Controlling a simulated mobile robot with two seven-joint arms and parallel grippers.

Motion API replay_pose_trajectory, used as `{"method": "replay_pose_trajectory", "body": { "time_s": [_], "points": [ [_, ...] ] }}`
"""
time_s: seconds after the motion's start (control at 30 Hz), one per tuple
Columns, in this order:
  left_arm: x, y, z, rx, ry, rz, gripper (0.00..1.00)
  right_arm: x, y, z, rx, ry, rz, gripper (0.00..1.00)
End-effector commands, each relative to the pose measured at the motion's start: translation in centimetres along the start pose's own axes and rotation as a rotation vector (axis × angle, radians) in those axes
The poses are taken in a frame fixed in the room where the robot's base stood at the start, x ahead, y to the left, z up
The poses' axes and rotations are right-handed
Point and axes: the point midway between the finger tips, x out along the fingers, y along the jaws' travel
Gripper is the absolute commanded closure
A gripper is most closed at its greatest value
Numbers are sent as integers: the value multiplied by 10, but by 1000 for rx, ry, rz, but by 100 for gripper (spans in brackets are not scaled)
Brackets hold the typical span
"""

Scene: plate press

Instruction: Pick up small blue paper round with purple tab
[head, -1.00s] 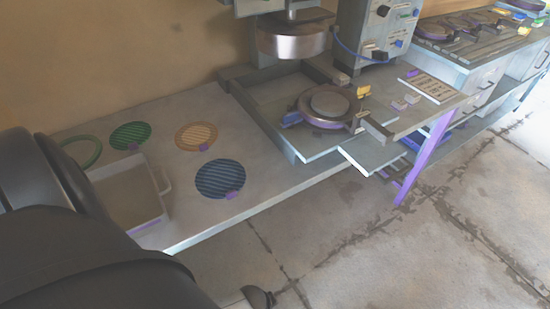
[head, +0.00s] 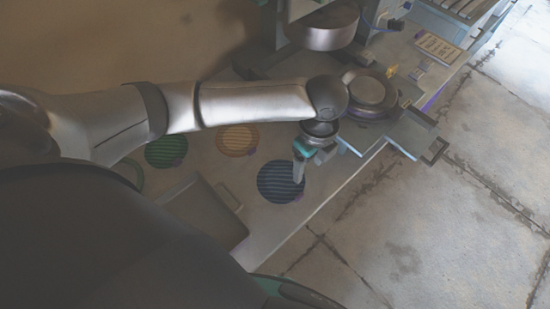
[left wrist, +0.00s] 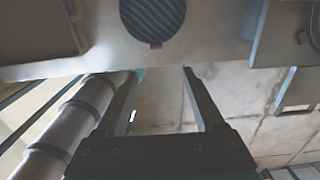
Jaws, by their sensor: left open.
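The blue round (head: 272,184), dark with stripes, lies flat on the worktop near its front edge. Its small purple tab (head: 299,196) points toward the lower right. My left gripper (head: 299,178) hangs over the right part of the round and partly covers it in the head view. In the left wrist view the round (left wrist: 153,18) is at the top, with its tab (left wrist: 155,46) pointing down. There my left gripper (left wrist: 158,73) is open and empty, its fingertips just short of the tab in the picture. My right gripper is not seen.
A green round (head: 166,152) and an orange round (head: 237,140) lie farther back. The press head (head: 323,30) and a round plate (head: 370,92) are beyond. The worktop edge drops to floor at right.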

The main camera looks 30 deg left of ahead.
Motion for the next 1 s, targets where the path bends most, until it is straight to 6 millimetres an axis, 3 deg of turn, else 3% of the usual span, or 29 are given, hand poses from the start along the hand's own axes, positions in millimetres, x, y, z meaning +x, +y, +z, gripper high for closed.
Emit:
{"method": "replay_pose_trajectory", "body": {
  "time_s": [0.23, 0.4, 0.67, 1.0],
  "points": [
    [53, 2, 0, -1, 1, 5, 30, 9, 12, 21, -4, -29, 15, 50],
    [83, 1, 0, -2, 1, 2, 30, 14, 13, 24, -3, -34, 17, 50],
    [101, 2, 2, -3, 0, 0, 30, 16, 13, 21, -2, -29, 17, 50],
    [145, 8, 7, -2, 0, 0, 30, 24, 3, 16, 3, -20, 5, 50]
  ]
}}
